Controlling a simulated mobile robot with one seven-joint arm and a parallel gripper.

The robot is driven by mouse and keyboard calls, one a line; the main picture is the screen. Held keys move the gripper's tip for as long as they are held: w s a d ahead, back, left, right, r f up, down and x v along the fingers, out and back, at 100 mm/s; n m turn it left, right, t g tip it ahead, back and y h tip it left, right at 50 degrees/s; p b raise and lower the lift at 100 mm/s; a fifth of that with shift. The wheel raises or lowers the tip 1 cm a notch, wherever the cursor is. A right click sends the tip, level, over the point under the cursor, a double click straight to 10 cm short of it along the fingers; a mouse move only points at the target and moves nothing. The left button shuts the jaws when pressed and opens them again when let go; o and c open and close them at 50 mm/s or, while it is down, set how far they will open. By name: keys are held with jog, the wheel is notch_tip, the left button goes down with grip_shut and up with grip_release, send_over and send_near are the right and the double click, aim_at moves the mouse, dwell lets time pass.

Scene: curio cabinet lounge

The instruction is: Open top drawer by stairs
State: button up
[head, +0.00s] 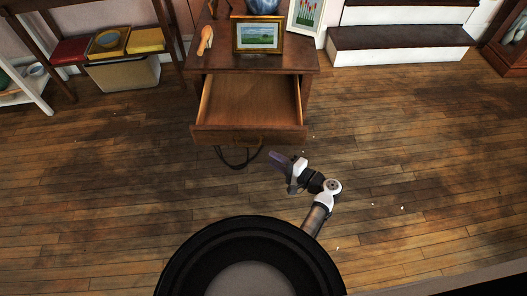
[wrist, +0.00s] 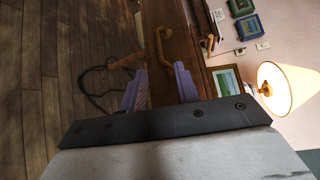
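The wooden cabinet (head: 278,62) stands beside the stairs (head: 400,42), and its top drawer (head: 248,133) is pulled well out. The drawer's inside looks empty. In the wrist view the curved drawer handle (wrist: 164,47) shows on the brown front, beyond my fingertips. My gripper (head: 278,159) is in front of the drawer, just off its right front corner in the head view. In the wrist view its two purple fingers (wrist: 160,80) are apart with nothing held between them. The handle looks clear of the fingers.
A framed landscape picture (head: 257,35) and an orange-brown ornament (head: 205,40) stand on the cabinet top. A dark cable (head: 238,162) loops on the floor below the drawer. A lit lamp (wrist: 288,88) shows in the wrist view. Wooden floor (head: 420,150) is mostly free at right.

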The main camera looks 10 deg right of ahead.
jog(key=shift+v, duration=1.2)
jog(key=shift+a, duration=0.1)
